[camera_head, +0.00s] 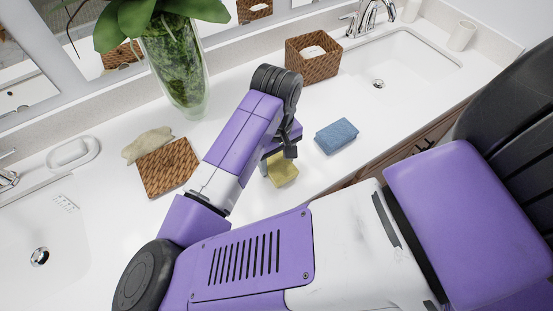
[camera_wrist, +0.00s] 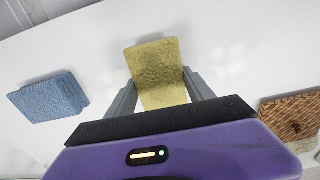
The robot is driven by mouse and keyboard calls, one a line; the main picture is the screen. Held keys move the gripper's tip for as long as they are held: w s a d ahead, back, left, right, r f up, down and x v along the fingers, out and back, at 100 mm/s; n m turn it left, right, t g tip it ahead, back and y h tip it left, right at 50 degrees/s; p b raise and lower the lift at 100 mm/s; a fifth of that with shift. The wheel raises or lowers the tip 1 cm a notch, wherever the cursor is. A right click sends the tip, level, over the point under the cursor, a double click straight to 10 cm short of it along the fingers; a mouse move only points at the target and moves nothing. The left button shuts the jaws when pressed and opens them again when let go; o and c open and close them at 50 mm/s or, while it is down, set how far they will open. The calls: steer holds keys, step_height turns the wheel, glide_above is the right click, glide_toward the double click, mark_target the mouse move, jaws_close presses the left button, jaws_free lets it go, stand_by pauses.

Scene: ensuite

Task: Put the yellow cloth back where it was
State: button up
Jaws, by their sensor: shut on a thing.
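The yellow cloth (camera_head: 283,169) is a small folded piece. In the head view it shows just below my gripper (camera_head: 277,153), over the white counter between the blue cloth and a wicker tray. In the wrist view my gripper (camera_wrist: 160,92) has a grey finger on each side of the yellow cloth (camera_wrist: 157,70) and is shut on it. The cloth's near end is hidden behind my gripper body. I cannot tell whether the cloth touches the counter.
A folded blue cloth (camera_head: 336,136) lies to the right. A wicker tray (camera_head: 168,168) with a pale greenish cloth (camera_head: 148,144) at its edge lies left. A glass vase (camera_head: 177,75) and a wicker basket (camera_head: 313,66) stand behind. Sinks (camera_head: 400,66) lie at both sides. Bare counter surrounds my gripper.

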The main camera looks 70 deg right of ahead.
steer(key=shift+f, duration=0.2)
steer(key=o, duration=1.2)
